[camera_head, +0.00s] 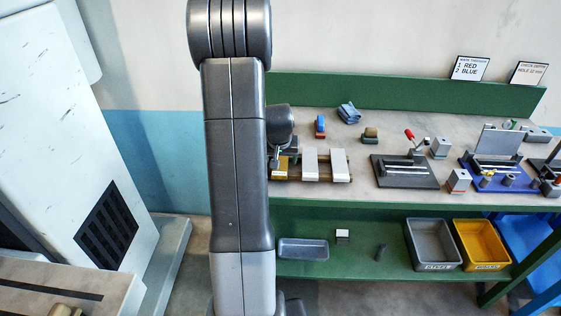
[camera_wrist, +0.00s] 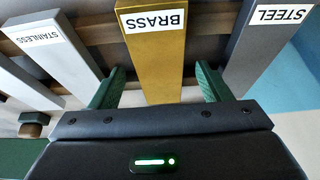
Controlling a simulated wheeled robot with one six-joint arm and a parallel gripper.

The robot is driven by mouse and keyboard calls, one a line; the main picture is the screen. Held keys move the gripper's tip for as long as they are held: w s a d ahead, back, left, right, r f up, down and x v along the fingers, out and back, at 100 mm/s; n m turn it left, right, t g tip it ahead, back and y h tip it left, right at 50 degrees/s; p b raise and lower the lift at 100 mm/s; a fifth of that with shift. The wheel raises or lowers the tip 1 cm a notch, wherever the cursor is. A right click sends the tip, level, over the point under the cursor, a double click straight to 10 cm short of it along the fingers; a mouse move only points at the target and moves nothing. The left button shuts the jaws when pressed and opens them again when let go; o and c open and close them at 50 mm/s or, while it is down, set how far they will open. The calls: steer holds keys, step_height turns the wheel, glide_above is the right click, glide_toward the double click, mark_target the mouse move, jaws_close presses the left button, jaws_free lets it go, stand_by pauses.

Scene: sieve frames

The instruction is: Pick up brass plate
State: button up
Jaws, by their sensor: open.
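The brass plate (camera_wrist: 158,72) is a gold bar with a white BRASS label in the wrist view. It lies on a wooden rack between a stainless plate (camera_wrist: 52,58) on the left and a steel plate (camera_wrist: 268,52) on the right. My gripper (camera_wrist: 160,88) is open, with one green finger on each side of the brass plate and gaps between. In the head view, the brass plate (camera_head: 280,173) shows at the rack's left end, partly hidden by my arm.
In the head view, two pale plates (camera_head: 310,166) lie to the right on the rack. A clamp fixture (camera_head: 405,172) stands further right on the bench. A grey bin (camera_head: 432,244) and a yellow bin (camera_head: 482,244) are on the lower shelf.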

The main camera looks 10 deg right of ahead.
jaws_close()
steer(key=shift+w+r, duration=0.1)
steer(key=shift+r, duration=0.05)
